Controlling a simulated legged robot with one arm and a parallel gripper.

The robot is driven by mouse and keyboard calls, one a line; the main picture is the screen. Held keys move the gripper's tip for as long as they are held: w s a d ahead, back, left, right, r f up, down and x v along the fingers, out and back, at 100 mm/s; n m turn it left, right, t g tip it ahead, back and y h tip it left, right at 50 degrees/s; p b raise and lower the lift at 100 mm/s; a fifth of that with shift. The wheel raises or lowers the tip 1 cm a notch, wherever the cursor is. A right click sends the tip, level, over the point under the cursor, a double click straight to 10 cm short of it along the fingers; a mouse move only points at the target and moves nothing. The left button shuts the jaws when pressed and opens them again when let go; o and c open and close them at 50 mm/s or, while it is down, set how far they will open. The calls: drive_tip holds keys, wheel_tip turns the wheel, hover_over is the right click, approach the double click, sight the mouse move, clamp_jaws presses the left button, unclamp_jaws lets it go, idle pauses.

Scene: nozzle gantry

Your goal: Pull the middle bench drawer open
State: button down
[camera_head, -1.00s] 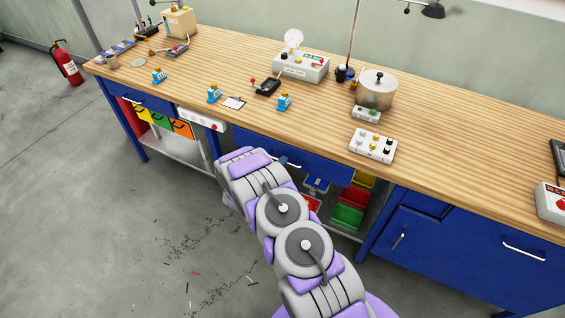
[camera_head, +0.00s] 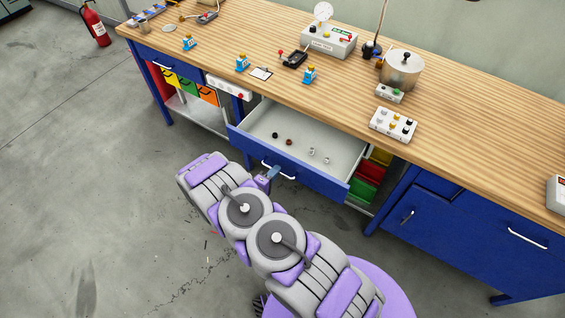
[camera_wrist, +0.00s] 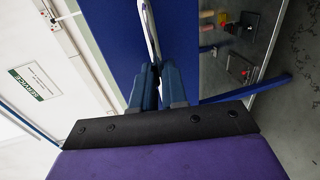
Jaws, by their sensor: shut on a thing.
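The middle bench drawer (camera_head: 312,172) is pulled well out from under the wooden bench top in the head view. It has a blue front and a pale inside, with several small round parts lying in it. Its white bar handle (camera_head: 284,171) is on the front. My gripper (camera_head: 270,174) is at the left part of this handle. In the wrist view my gripper (camera_wrist: 158,82) has its two blue fingers shut on the handle (camera_wrist: 150,30), beside the blue drawer front (camera_wrist: 182,45). My arm partly hides the floor in front of the drawer.
The bench top (camera_head: 460,130) carries a pot (camera_head: 402,70), a switch box (camera_head: 393,124) and small blue bottles. Colored bins (camera_head: 366,188) sit below, right of the drawer. A blue cabinet (camera_head: 480,235) stands at the right. Grey floor (camera_head: 90,200) is open at the left.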

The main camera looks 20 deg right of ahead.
drive_tip(key=shift+s+a+f, duration=0.15)
drive_tip(key=shift+s+a, duration=0.7)
drive_tip(key=shift+a, duration=0.25)
drive_tip(key=c, duration=1.2)
unclamp_jaws()
drive_tip(key=shift+a, duration=0.2)
drive_tip(key=shift+o, duration=0.2)
drive_tip(key=p+v, duration=0.2)
drive_tip(key=v, duration=1.5)
drive_tip(key=shift+a, duration=0.3)
